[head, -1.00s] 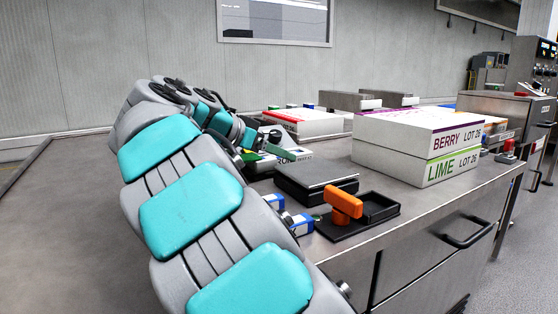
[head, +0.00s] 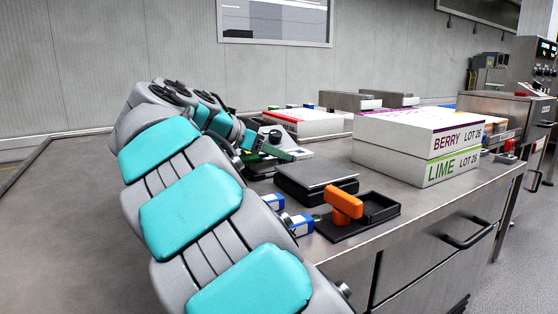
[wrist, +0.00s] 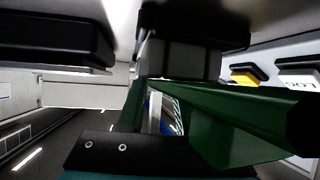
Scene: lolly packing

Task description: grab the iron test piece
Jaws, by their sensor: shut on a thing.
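My gripper (head: 284,152) is low over the bench in the head view, past the bend of my arm. Its green fingers also show in the wrist view (wrist: 160,105). That view looks upside down, with ceiling lights low in the picture. The fingers are shut around a dark grey block, which I take for the iron test piece (wrist: 182,60). The block shows against a black base (wrist: 195,22); I cannot tell whether it is clear of it. In the head view my arm and fingers hide the piece.
A black tray with an orange-handled piece (head: 345,203) sits near the front edge. A dark plate-topped block (head: 316,178) stands behind it. Stacked BERRY and LIME boxes (head: 420,150) are to the right. A red-edged white box (head: 305,123) is behind my gripper. Bare bench lies left.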

